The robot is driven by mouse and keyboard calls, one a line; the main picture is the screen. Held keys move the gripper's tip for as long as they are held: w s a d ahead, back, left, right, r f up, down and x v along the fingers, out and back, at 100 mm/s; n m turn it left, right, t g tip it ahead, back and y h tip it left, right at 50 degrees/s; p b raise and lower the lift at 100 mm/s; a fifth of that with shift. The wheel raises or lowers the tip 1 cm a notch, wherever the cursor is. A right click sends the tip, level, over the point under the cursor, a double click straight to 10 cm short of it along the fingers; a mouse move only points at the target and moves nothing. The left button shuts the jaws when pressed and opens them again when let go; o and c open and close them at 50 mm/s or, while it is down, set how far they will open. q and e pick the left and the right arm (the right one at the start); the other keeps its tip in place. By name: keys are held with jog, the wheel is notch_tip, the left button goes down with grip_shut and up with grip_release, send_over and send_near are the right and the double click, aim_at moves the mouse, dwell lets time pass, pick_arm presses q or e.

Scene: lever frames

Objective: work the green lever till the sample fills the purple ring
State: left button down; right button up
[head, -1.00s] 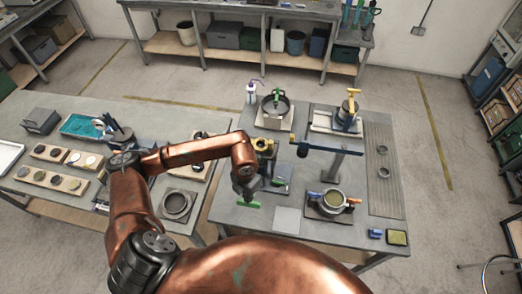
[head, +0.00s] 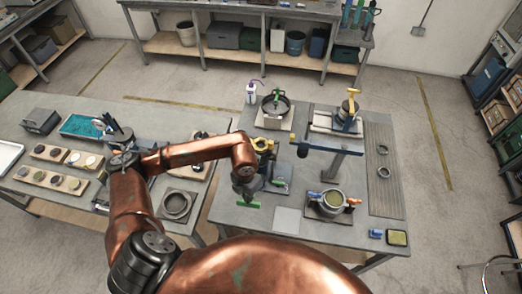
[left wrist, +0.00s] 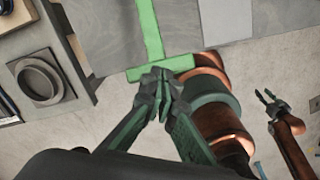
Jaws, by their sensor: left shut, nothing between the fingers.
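The green lever's crossbar (head: 249,206) lies low at the near-left part of the right table. In the left wrist view the green lever (left wrist: 150,35) is a long flat bar ending in a crosspiece. My left gripper (head: 244,200) is shut and empty beside the crossbar; in the wrist view its tips (left wrist: 160,80) overlap the crosspiece's edge, and contact cannot be told. I cannot make out the purple ring or the sample for sure. My right gripper (left wrist: 268,96) shows small at the right of the wrist view; its jaws are too small to judge.
A post with a blue crossarm (head: 328,147) stands right of the lever. Nearby are a round vessel with coloured handles (head: 331,200), a black pan (head: 275,104) and a yellow-topped device (head: 348,115). A bare grey plate (head: 287,220) lies right of the crossbar.

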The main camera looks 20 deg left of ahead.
pick_arm(q)
notch_tip(320, 180, down, 10)
jog(key=s+b, duration=0.1)
jog(key=b, duration=0.7)
jog(key=shift+s+d+r, duration=0.15)
jog(key=shift+s+r, duration=0.05)
jog(key=shift+s, duration=0.05)
jog(key=shift+r, duration=0.1)
jog(key=r+p, duration=0.2)
jog(key=r, duration=0.2)
jog(key=w+r+p, duration=0.1)
jog(key=r+p, duration=0.1)
jog(key=r, duration=0.3)
jog(key=w+r+p, duration=0.1)
jog(key=r+p, duration=0.1)
jog(key=r, duration=0.3)
jog(key=shift+a+r+p, duration=0.2)
jog(key=shift+p, duration=0.1)
dwell(0.9)
